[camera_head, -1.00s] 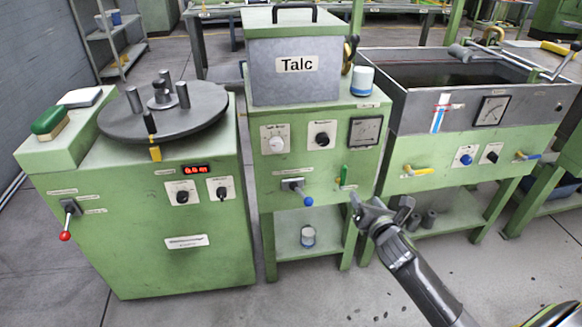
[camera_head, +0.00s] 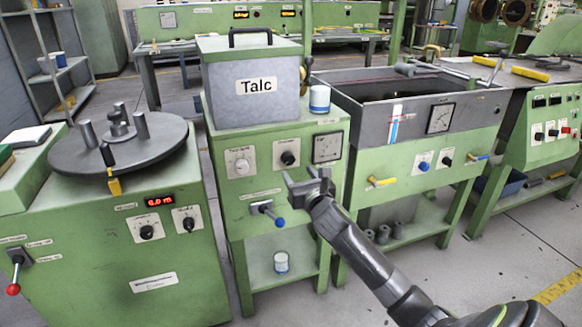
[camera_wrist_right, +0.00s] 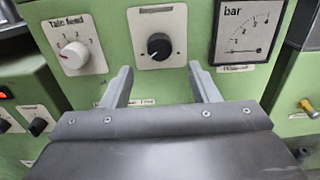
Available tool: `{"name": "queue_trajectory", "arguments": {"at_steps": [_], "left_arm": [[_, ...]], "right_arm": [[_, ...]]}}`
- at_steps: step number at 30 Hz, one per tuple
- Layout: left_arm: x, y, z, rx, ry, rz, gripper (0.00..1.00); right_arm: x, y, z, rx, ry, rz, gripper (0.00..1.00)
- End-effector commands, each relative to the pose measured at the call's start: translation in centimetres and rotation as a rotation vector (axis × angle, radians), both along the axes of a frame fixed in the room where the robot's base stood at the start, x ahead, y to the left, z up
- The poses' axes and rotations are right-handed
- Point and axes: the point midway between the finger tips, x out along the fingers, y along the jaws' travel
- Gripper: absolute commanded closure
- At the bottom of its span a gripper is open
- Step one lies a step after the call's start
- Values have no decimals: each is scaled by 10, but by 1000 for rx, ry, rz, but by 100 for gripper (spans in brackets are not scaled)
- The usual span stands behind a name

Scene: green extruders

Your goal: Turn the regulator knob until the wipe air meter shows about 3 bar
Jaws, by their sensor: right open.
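The black regulator knob (camera_head: 288,158) sits on a white plate on the front of the green Talc cabinet. It also shows at the top middle of the right wrist view (camera_wrist_right: 159,46). Right of it is the square white meter (camera_head: 327,148), marked "bar" in the wrist view (camera_wrist_right: 247,30); its thin needle lies low on the dial, and I cannot read an exact value. My right gripper (camera_head: 305,178) is open and empty, in front of the panel below the knob and meter. In the wrist view its fingertips (camera_wrist_right: 160,72) stand apart below the knob, on either side of it.
A white talc feed knob (camera_head: 241,164) is left of the black knob. A blue-tipped lever (camera_head: 270,212) sticks out below. A grey Talc box (camera_head: 257,88) and a jar (camera_head: 319,98) stand on top. A tank (camera_head: 420,88) is at right.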

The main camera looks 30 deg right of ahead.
Motion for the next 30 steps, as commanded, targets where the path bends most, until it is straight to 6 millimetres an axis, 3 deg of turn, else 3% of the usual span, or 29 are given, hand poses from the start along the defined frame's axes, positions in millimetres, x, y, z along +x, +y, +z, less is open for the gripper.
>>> {"name": "queue_trajectory", "arguments": {"at_steps": [6,12,26,30], "left_arm": [[3,-2,2,-12,-26,0,100],[6,-4,10,-21,-54,-1,100],[7,-2,14,-18,-64,-6,100],[7,-2,14,-18,-63,-6,100]], "right_arm": [[36,-8,-1,1,-1,0,45],[57,-13,-1,2,0,1,45],[65,-15,0,1,0,1,45],[65,-15,0,1,0,1,64]]}}
